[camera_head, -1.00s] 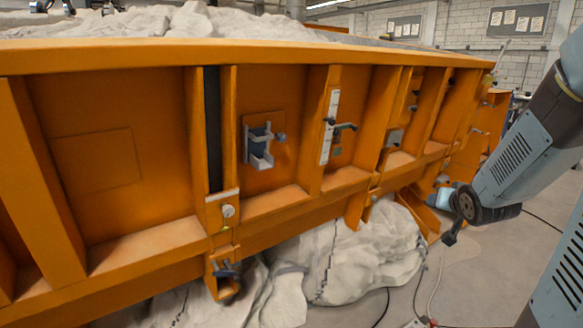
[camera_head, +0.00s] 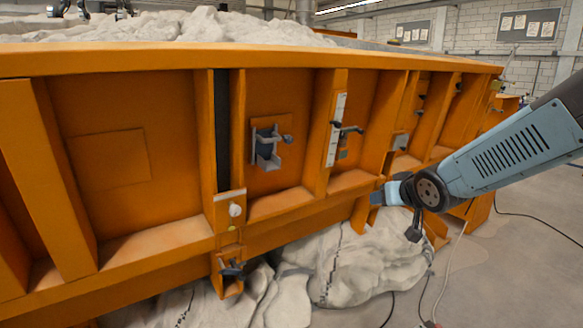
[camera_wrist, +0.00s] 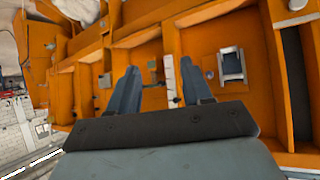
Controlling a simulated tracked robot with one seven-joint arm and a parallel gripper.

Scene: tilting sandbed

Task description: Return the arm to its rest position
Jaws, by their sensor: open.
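My arm reaches in from the right edge of the head view, in front of the orange side wall of the sandbed (camera_head: 95,158). My gripper (camera_wrist: 163,88) shows in the wrist view with its two grey fingers spread apart and nothing between them. Beyond the fingers lies the orange ribbed wall (camera_wrist: 140,55). In the head view the fingertips are mostly hidden behind the wrist.
The wall carries a bracket with a dark block (camera_head: 266,147), a white scale strip with a black lever (camera_head: 337,130) and a lower clamp (camera_head: 232,268). Pale sacks (camera_head: 370,258) lie beneath. Cables (camera_head: 448,270) run over the floor at right, which is otherwise mostly open.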

